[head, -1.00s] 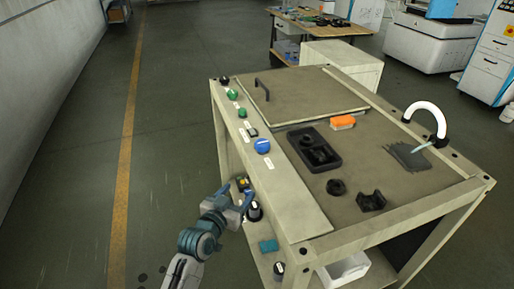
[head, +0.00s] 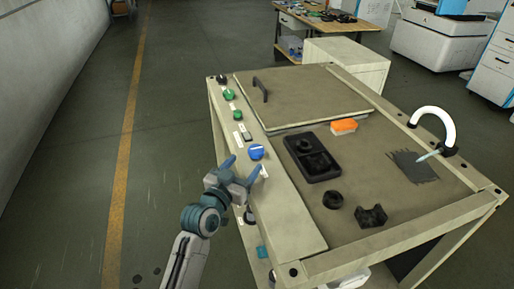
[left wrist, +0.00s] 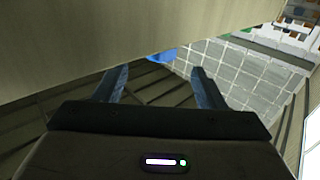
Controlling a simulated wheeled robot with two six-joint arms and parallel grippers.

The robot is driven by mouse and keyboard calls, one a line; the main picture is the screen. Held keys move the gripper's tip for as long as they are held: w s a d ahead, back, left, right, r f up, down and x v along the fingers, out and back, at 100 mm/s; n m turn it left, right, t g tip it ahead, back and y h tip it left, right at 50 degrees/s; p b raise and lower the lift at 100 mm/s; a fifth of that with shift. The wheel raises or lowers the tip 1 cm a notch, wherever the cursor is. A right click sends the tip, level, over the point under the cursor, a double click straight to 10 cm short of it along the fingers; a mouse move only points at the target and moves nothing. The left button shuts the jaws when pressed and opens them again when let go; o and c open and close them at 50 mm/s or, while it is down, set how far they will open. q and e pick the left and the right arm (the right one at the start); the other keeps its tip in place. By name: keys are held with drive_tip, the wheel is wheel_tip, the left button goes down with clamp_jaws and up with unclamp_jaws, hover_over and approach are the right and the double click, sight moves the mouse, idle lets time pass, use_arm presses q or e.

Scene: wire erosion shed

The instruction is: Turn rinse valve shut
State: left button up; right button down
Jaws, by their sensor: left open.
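A round blue knob (head: 256,152) with a pale mark sits on the front strip of the bench; it looks like the rinse valve, but its label is too small to read. My left gripper (head: 242,167) is open and empty, just in front of and slightly below the knob, apart from it. In the left wrist view, part of a blue thing, likely the knob (left wrist: 163,56), shows beyond the open fingers (left wrist: 158,85), mostly hidden by a pale panel. My right gripper is not in view.
Green buttons (head: 229,95) and a grey switch (head: 247,136) line the same strip. On the bench top (head: 385,200) are a black tray (head: 313,160), an orange-and-white block (head: 344,126), black parts (head: 371,216) and a white curved spout (head: 440,114). The floor to the left is clear.

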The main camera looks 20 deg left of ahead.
sight(252, 155)
use_arm(q)
drive_tip(key=w, duration=0.2)
drive_tip(key=w+d, duration=0.1)
drive_tip(key=w, duration=0.2)
drive_tip(key=w+p, duration=0.1)
drive_tip(key=w, duration=0.2)
drive_tip(key=shift+d, duration=0.3)
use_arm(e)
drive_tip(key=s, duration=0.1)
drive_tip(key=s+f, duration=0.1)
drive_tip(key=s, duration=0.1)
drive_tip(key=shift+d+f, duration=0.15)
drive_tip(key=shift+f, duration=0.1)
use_arm(q)
drive_tip(key=shift+c, duration=0.2)
drive_tip(key=shift+f, duration=0.1)
drive_tip(key=c, duration=0.9)
